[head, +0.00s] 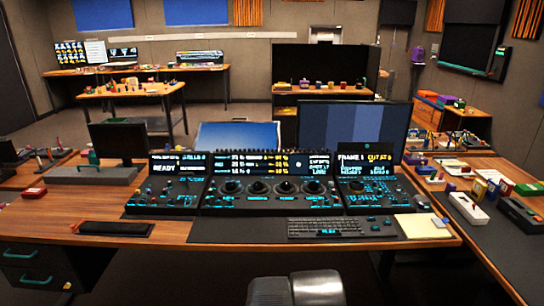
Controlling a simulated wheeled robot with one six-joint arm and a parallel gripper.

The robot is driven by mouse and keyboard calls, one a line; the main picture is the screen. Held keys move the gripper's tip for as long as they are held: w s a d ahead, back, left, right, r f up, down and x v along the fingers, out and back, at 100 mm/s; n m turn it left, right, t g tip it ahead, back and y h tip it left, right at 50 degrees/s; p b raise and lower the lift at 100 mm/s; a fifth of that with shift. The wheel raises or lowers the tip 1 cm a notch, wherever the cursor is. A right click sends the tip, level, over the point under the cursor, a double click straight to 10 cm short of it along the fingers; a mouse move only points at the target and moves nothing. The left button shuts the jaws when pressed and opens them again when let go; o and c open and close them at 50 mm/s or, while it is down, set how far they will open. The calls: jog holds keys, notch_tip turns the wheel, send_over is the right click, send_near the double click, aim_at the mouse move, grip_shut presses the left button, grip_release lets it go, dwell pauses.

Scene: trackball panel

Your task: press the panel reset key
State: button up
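A black control panel stands on the wooden desk in three joined sections. The left section (165,198) has a small screen reading "READY" above rows of teal-lit keys. The centre section (270,204) has a wide text display above a row of round trackball units with teal-lit marks. The right section (374,203) has a screen with white and yellow text, a round control and more teal-lit keys. The key labels are too small to read, so I cannot tell which key is the reset key.
A black keyboard (327,227) lies before the panel on a dark mat (240,231), with a cream pad (423,226) at right. A dark slab (115,229) lies at left. Monitors (357,127) stand behind. Small boxes (469,207) crowd the right desk.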

jog(key=shift+w, duration=0.15)
grip_shut()
dwell(1.3)
